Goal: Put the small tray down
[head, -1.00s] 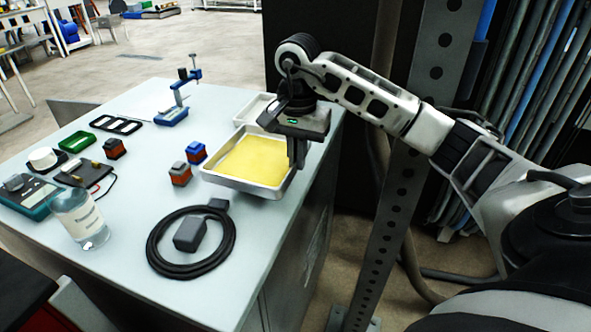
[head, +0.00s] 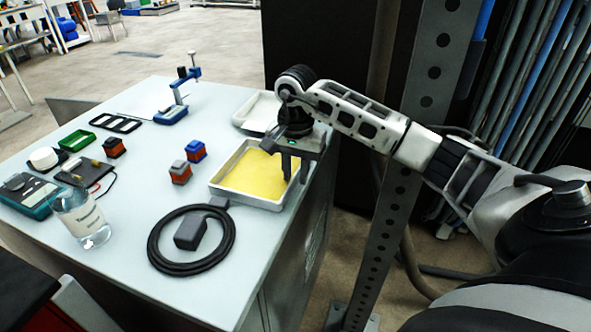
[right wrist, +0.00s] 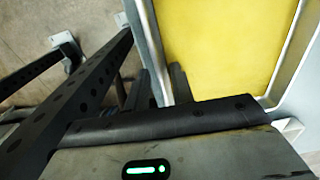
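The small tray (head: 225,190), a shallow metal tray with a flat yellow layer (head: 255,173) inside, rests on the right part of the grey table and looks level. My right gripper (head: 295,170) is at the tray's right edge. Its two fingers point down and stand apart, with a gap between them. In the right wrist view the tray's rim (right wrist: 151,45) runs up beside the yellow layer, with one finger on the yellow side and the other on the outer side. My left gripper is not in view.
A second pale tray (head: 252,113) lies just behind. The table's right edge (head: 281,235) runs close by. A perforated metal post (head: 380,235) stands to the right.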

